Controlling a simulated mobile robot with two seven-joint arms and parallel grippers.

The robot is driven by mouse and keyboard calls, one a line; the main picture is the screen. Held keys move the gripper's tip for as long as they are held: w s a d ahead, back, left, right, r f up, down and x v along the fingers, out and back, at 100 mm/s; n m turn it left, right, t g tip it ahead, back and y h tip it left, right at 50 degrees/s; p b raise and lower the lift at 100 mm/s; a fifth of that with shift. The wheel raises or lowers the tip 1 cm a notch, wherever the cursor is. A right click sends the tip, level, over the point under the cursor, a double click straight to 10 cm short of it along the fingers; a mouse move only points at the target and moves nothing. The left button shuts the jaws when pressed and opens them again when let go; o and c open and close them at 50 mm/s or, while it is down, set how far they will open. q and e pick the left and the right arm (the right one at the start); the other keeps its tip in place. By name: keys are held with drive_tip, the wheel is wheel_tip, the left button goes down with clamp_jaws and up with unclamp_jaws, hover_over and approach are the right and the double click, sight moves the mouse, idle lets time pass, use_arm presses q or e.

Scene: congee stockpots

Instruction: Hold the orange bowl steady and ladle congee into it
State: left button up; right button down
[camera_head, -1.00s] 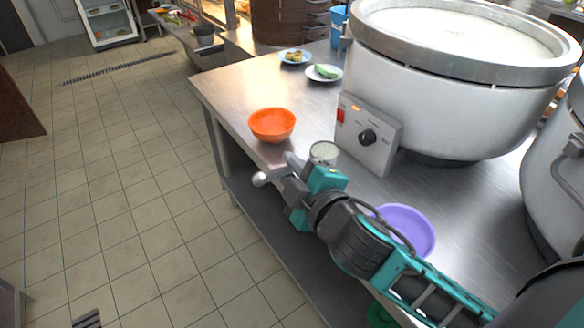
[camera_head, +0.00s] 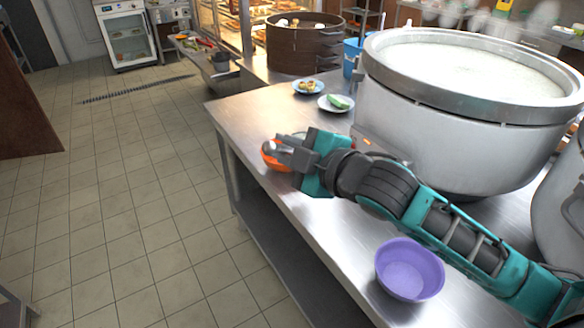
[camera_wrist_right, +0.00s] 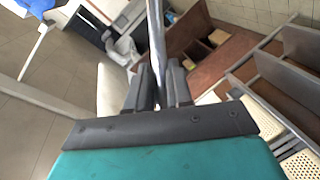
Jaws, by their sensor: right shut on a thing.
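The orange bowl (camera_head: 277,165) stands near the left edge of the steel table in the head view, mostly hidden behind my right gripper (camera_head: 283,151). My right gripper is shut on the ladle; the thin metal handle (camera_wrist_right: 157,45) shows between its fingers in the wrist view. The ladle's cup is largely hidden behind the gripper, so its contents cannot be told. Whether the ladle is over or beside the bowl is unclear. The large stockpot (camera_head: 450,140) of white congee (camera_head: 470,68) stands to the right. My left gripper is not in view.
A purple bowl (camera_head: 409,270) stands near the table's front edge, below my right arm. Two small plates of food (camera_head: 308,87) (camera_head: 336,103) lie behind the orange bowl. Another pot (camera_head: 563,200) is at the right edge. Open floor lies left of the table (camera_head: 262,108).

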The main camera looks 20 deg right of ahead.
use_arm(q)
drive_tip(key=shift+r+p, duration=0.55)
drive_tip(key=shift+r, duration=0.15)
use_arm(e)
wheel_tip(320, 180, up, 12)
drive_tip(key=w+n+g+y, duration=0.1)
drive_tip(key=n+y, duration=0.2)
drive_tip(key=shift+d+y, duration=0.3)
drive_tip(key=shift+d, duration=0.05)
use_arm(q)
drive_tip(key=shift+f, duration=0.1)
use_arm(e)
drive_tip(key=shift+w+f, duration=0.1)
drive_tip(key=shift+f, duration=0.1)
use_arm(q)
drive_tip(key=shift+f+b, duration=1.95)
drive_tip(key=shift+b, duration=0.05)
use_arm(e)
drive_tip(key=shift+f, duration=1.85)
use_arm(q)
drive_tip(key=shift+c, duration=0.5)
use_arm(e)
drive_tip(key=shift+f, duration=0.1)
